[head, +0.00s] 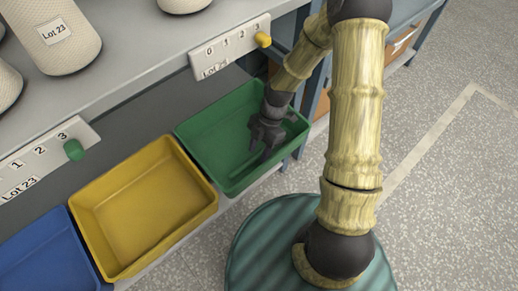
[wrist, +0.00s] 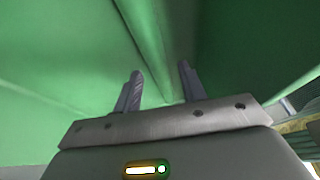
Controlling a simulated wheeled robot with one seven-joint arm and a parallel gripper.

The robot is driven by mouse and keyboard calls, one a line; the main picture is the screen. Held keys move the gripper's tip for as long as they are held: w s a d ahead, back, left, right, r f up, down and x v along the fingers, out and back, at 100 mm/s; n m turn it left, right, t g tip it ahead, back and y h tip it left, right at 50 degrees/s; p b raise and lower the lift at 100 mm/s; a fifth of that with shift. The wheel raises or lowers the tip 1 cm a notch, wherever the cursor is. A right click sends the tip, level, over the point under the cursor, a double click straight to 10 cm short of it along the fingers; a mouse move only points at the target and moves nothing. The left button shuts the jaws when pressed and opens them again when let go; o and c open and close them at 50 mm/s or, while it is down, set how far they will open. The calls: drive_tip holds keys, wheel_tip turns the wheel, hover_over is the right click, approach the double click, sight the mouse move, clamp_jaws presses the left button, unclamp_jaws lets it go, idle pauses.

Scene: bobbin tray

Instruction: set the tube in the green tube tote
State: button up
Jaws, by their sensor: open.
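The green tube tote (head: 208,119) stands on a low shelf at the right end of a row of totes. My gripper (head: 264,156) reaches down inside it, and its jaws are open. In the wrist view my gripper's two fingers (wrist: 160,74) stand apart with nothing between them, against green surfaces. A narrow green strip lies on the tote floor below the gripper in the head view. I cannot tell whether it is the tube or a shadow. No tube shows clearly in either view.
A yellow tote (head: 207,183) and a blue tote (head: 30,243) stand left of the green one. Above them, a grey shelf (head: 135,60) bears pale bobbins (head: 60,38) and number plates with an orange knob (head: 263,39) and a green knob (head: 73,150). Speckled floor is open at right.

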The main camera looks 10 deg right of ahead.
drive_tip(key=p+v, duration=0.4)
drive_tip(key=v, duration=0.7)
drive_tip(key=shift+r+p, duration=0.3)
drive_tip(key=shift+r, duration=0.05)
drive_tip(key=shift+w+d, duration=0.1)
drive_tip(key=s+d+r+m+t+h, duration=0.1)
drive_tip(key=r+m, duration=0.3)
drive_tip(key=m, duration=0.4)
drive_tip(key=s+d+r+m+t+h, duration=0.1)
drive_tip(key=s+d+r+m+t, duration=0.2)
drive_tip(key=m, duration=0.5)
drive_tip(key=s+d+r+m+t+h, duration=0.1)
drive_tip(key=s+r+m, duration=0.3)
drive_tip(key=m, duration=0.4)
drive_tip(key=shift+s+d+r+m+t, duration=0.25)
drive_tip(key=shift+d+r+t, duration=0.25)
drive_tip(key=shift+d+r, duration=0.3)
drive_tip(key=shift+a+r, duration=0.1)
